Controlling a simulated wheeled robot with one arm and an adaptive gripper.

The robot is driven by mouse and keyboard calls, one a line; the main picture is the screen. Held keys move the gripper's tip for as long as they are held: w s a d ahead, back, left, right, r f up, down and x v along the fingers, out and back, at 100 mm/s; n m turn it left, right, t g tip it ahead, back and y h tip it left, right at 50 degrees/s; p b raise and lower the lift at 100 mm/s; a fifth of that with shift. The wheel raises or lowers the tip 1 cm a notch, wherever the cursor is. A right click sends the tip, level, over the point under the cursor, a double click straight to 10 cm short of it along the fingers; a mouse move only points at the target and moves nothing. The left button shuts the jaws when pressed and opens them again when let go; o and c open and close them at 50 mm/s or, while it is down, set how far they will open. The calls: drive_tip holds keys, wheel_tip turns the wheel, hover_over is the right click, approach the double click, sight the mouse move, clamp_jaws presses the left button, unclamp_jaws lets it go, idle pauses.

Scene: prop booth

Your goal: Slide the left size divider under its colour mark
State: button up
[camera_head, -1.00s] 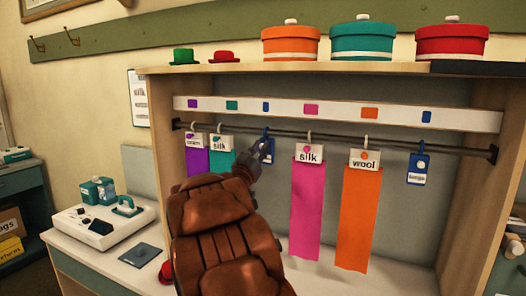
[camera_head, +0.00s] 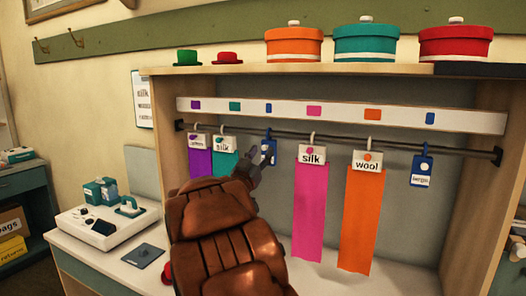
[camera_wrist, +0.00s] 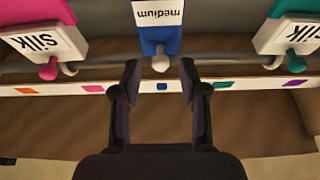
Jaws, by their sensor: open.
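The left size divider (camera_head: 268,148) is a blue tag on the dark rail (camera_head: 330,141). In the wrist view, upside down, this divider (camera_wrist: 160,32) reads "medium". Its blue colour mark (camera_head: 268,108) is on the white strip above the rail; the divider hangs roughly straight below it. The mark also shows in the wrist view (camera_wrist: 162,86), nearly in line with the hook. My gripper (camera_head: 262,164) is open just in front of the divider's lower part.
Purple (camera_head: 200,160) and teal (camera_head: 224,162) silk-like swatches hang close to the left. A pink silk swatch (camera_head: 309,210), an orange wool swatch (camera_head: 360,215) and another blue divider (camera_head: 421,170) hang to the right. Hat boxes (camera_head: 366,44) stand on the top shelf.

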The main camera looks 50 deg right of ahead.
drive_tip(key=v, duration=1)
idle(0.4)
